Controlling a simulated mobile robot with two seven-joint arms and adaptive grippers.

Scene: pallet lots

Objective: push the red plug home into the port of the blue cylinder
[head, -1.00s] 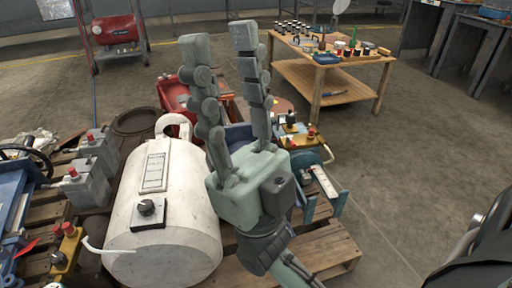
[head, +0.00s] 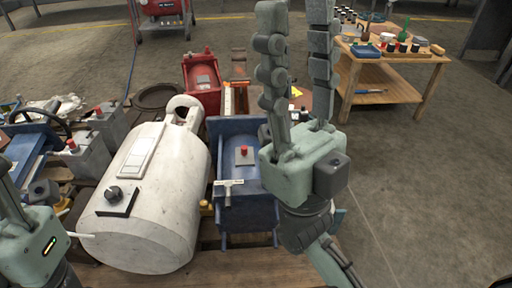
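The blue cylinder (head: 256,184) lies on the pallet in the middle, right of the white tank. A small red plug (head: 243,150) stands on a grey plate on its top; I cannot tell how deep it sits in the port. A grey T-shaped handle (head: 228,186) is at the cylinder's near end. My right gripper (head: 296,20) points up with its two fingers apart and empty, in front of the cylinder's right side, which it partly hides. My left gripper (head: 14,200) is at the lower left edge, partly cut off.
A red cylinder (head: 201,86) is behind. Grey boxes with red knobs (head: 88,158) are at left. A wooden table (head: 390,78) with small items is at back right. The floor at right is clear.

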